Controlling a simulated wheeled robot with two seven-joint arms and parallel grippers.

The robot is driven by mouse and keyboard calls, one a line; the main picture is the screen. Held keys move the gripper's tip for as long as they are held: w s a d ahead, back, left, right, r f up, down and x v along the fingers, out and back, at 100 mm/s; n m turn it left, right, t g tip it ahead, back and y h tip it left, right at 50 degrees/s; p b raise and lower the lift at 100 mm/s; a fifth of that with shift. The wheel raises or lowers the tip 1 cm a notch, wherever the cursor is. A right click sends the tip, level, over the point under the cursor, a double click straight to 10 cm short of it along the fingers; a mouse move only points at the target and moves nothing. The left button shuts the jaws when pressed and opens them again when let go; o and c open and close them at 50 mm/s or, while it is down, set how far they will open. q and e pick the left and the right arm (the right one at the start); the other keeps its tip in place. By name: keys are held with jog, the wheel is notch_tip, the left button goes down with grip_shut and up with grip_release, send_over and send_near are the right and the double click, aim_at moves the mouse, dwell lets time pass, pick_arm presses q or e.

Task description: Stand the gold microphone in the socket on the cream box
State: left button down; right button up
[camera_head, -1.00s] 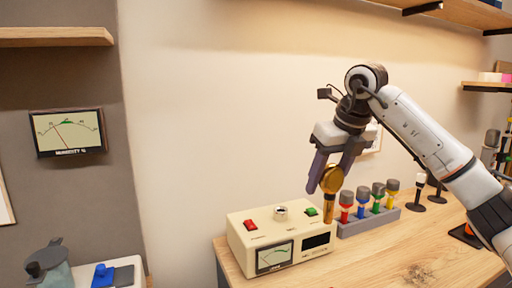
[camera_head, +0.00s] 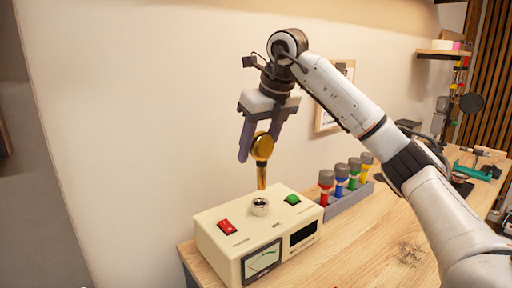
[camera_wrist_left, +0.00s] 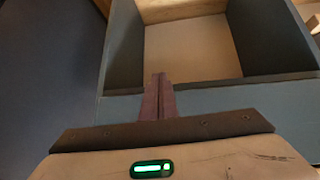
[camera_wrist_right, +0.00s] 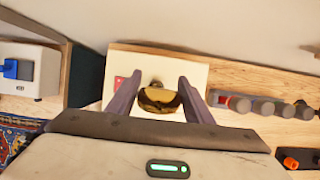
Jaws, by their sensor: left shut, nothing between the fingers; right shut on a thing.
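The gold microphone (camera_head: 262,148) is upright in my right gripper (camera_head: 256,150), which is shut on its round head. Its thin stem points down over the cream box (camera_head: 225,243). The stem's lower end appears just above and behind the socket; the exact gap is hard to tell. In the right wrist view the microphone head (camera_wrist_right: 158,98) sits between the fingers and partly hides the socket. My left gripper (camera_wrist_left: 158,80) is shut and empty, above a blue open-topped bin.
A grey rack (camera_head: 348,204) with several coloured-band microphones stands right of the box. The wall lies close behind. In the left wrist view, the bin's rim (camera_wrist_left: 205,88) is near the left fingers.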

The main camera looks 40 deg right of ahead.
jog(key=shift+f+b, duration=1.6)
jog(key=shift+f, duration=0.85)
jog(key=shift+w+f+b, duration=0.1)
jog(key=shift+f+b, duration=0.25)
jog(key=shift+f, duration=0.55)
jog(key=o, duration=1.3)
